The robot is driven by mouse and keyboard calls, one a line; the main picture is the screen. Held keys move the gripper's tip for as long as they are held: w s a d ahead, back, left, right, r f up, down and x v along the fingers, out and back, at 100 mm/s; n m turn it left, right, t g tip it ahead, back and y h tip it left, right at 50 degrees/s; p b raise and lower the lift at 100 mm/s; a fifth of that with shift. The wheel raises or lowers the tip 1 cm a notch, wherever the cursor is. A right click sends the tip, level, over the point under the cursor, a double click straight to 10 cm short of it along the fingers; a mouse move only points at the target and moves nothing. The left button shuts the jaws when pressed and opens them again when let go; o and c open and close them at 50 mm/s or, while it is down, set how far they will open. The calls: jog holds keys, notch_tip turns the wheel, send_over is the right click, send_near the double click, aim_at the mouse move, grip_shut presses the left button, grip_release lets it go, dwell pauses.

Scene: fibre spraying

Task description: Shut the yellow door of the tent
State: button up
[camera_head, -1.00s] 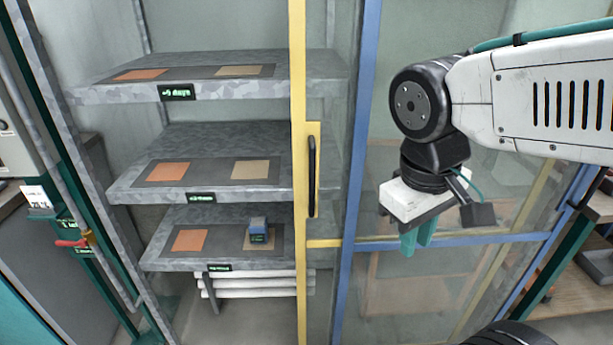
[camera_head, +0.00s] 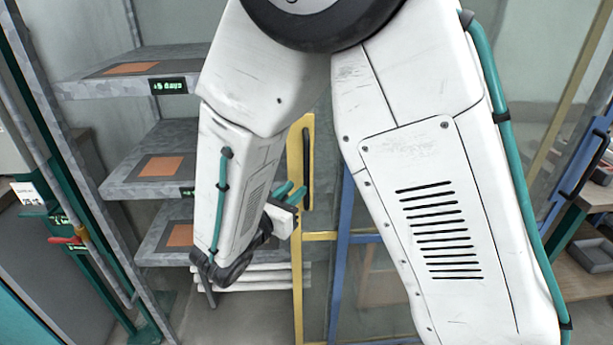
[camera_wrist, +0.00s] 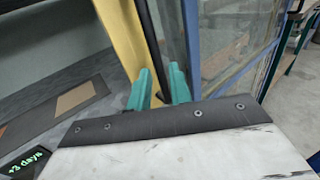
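The yellow door (camera_head: 297,270) of the tent stands open, with the shelves exposed to its left. Its upright black handle (camera_head: 307,168) sits on a yellow plate; the door's yellow edge (camera_wrist: 121,30) and the handle (camera_wrist: 147,25) also show in the wrist view. My gripper (camera_head: 298,192) is at the handle, its teal fingers pointing toward it. In the wrist view my gripper (camera_wrist: 160,75) has its fingers apart, one on each side of the handle. I cannot tell whether either finger touches it. My arm hides the door's upper part and much of the shelves.
Grey shelves with orange patches (camera_head: 160,167) stand left of the door. A blue-framed panel (camera_head: 342,260) overlaps the door on the right. White rolls (camera_head: 250,279) lie under the lowest shelf. A green post with a red-handled valve (camera_head: 66,240) stands at left. A bench with a tray (camera_head: 592,253) is at right.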

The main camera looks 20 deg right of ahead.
aim_at(305, 177)
jog(key=shift+n, duration=0.3)
jog(key=x, duration=0.7)
jog(key=shift+w+f, duration=0.1)
jog(key=shift+w, duration=0.3)
grip_shut()
